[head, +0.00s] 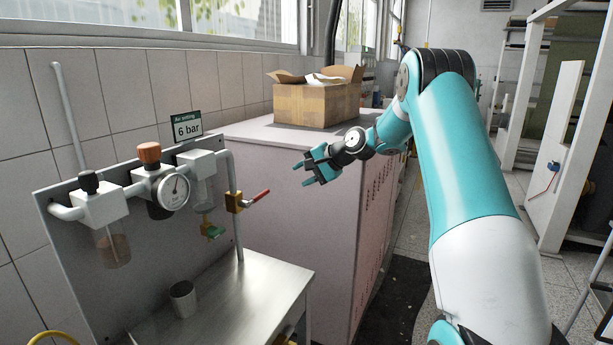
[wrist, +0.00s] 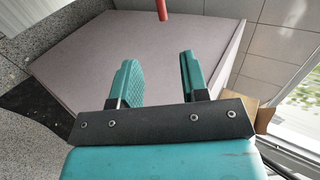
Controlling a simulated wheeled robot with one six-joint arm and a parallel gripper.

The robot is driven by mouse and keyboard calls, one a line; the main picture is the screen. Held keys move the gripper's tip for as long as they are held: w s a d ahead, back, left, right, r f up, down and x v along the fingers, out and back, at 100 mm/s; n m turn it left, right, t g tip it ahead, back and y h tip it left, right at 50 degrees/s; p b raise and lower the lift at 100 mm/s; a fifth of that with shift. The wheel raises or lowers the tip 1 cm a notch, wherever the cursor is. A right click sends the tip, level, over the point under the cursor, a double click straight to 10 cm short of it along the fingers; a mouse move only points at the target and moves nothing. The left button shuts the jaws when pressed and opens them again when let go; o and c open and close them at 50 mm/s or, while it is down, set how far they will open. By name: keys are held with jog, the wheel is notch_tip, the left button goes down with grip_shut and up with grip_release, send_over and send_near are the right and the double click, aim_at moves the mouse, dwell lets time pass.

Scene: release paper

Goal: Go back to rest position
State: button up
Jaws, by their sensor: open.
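My gripper (head: 305,175) is open and empty in the head view, held out to the left in the air in front of the pale cabinet (head: 262,132). In the wrist view, the two teal fingers of my gripper (wrist: 160,72) stand apart with nothing between them. My teal and white arm reaches in from the right side of the head view.
An air unit panel (head: 62,270) with a gauge (head: 174,192), a red-handled valve (head: 257,197) and a "6 bar" sign (head: 187,127) stands at left. A cup (head: 183,299) sits on the metal bench (head: 245,290). An open cardboard box (head: 315,104) rests on the cabinet.

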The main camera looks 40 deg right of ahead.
jog(key=shift+s+d+r, duration=0.1)
jog(key=shift+s+r, duration=0.1)
jog(key=shift+s, duration=0.05)
dwell(0.4)
jog(key=s+a+r+n+g, duration=0.2)
jog(key=s+a+n, duration=0.15)
jog(key=a, duration=0.55)
jog(key=s+a+r+n+g+y, duration=0.1)
jog(key=s+a+n+g, duration=0.2)
jog(key=a, duration=0.6)
jog(key=s+a+r+n+g, duration=0.15)
jog(key=s+a+n, duration=0.3)
jog(key=a, duration=0.45)
jog(key=s+a+n+g, duration=0.1)
jog(key=s+a+n, duration=0.2)
jog(key=s, duration=0.5)
jog(key=s+a+f+n+g+h, duration=0.1)
jog(key=s+a+n, duration=0.2)
jog(key=s, duration=0.6)
jog(key=s+a+n+g, duration=0.1)
jog(key=s+a+n, duration=0.2)
jog(key=s, duration=0.6)
jog(key=shift+s+f+g+h, duration=0.2)
jog(key=shift+f+g+h, duration=0.1)
jog(key=shift+f+g, duration=0.1)
